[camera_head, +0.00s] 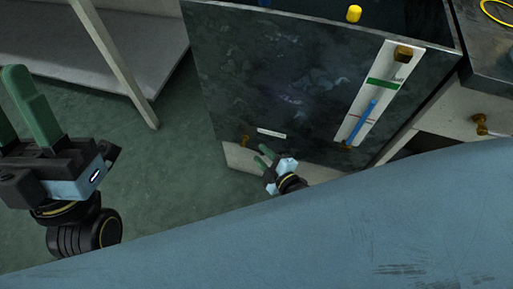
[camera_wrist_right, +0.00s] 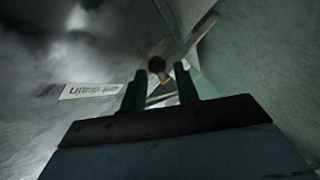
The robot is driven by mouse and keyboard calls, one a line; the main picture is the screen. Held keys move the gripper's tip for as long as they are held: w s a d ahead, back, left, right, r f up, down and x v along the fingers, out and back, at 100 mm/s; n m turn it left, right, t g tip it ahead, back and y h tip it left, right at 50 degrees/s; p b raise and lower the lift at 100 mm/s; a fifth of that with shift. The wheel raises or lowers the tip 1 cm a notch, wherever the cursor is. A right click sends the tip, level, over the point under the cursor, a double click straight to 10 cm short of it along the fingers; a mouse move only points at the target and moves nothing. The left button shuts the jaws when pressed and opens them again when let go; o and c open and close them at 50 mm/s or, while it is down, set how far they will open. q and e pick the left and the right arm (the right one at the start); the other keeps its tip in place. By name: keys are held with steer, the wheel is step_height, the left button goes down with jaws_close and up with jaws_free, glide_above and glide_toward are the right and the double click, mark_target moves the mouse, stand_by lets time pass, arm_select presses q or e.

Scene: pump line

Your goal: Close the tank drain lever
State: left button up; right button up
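The tank (camera_head: 280,75) is a dark, mottled box in the head view. A small brass drain fitting (camera_head: 245,141) sits low on its front, left of a white label (camera_head: 271,133). My right gripper (camera_head: 263,155) is open just right of and below this fitting, its green fingers pointing towards it. In the right wrist view a dark round end with a brass part (camera_wrist_right: 157,66) shows beyond and between the open fingertips. My left gripper (camera_head: 17,100) is open and empty at the far left, away from the tank.
A gauge panel (camera_head: 391,88) with a blue column and green band is on the tank's right side. A yellow cap (camera_head: 354,13) is at the top. A brass valve (camera_head: 480,124) is at the right. A grey shelf (camera_head: 135,45) stands left; green floor lies between.

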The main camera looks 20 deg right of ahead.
steer(key=shift+x, duration=0.85)
jaws_close()
